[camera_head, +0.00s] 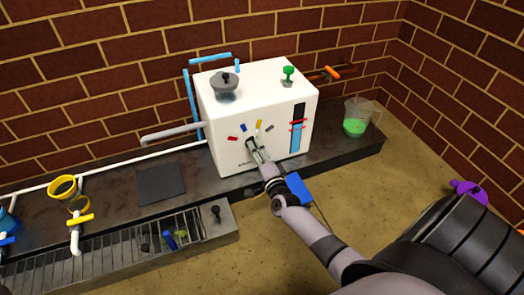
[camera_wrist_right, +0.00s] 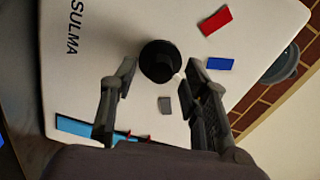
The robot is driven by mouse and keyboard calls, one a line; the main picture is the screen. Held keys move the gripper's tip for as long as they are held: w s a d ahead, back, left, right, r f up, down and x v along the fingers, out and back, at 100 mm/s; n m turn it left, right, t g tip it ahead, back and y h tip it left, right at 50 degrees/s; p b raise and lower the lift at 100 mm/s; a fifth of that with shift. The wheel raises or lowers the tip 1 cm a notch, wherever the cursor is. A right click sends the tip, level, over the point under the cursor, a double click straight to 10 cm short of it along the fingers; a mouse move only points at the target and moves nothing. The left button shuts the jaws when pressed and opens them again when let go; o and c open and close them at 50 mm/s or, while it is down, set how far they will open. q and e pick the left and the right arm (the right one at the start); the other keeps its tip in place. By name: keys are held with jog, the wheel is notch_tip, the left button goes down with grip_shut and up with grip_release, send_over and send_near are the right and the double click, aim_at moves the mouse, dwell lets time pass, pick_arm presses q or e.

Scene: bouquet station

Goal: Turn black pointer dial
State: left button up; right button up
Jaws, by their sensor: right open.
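The black pointer dial (camera_wrist_right: 160,58) is round and sits on the front face of the white box (camera_head: 223,128). It shows in the right wrist view with a small pale mark at its lower right edge. In the head view my gripper mostly covers it. My right gripper (camera_head: 255,147) is open at the box front. In the right wrist view its two fingers (camera_wrist_right: 158,78) stand either side of the dial's lower part; I cannot tell whether they touch it. Around the dial are red (camera_wrist_right: 215,20), blue (camera_wrist_right: 220,64) and grey (camera_wrist_right: 164,104) marks. My left gripper is not in view.
On the box top are a grey lid (camera_head: 223,90) and a green valve (camera_head: 288,77). A level gauge (camera_head: 297,128) is at the front right. A jug of green liquid (camera_head: 356,122) stands right. A dark square pad (camera_head: 160,184) lies left.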

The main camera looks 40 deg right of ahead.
jog(key=v, duration=1.1)
jog(key=shift+s, duration=0.3)
jog(key=shift+a, duration=0.15)
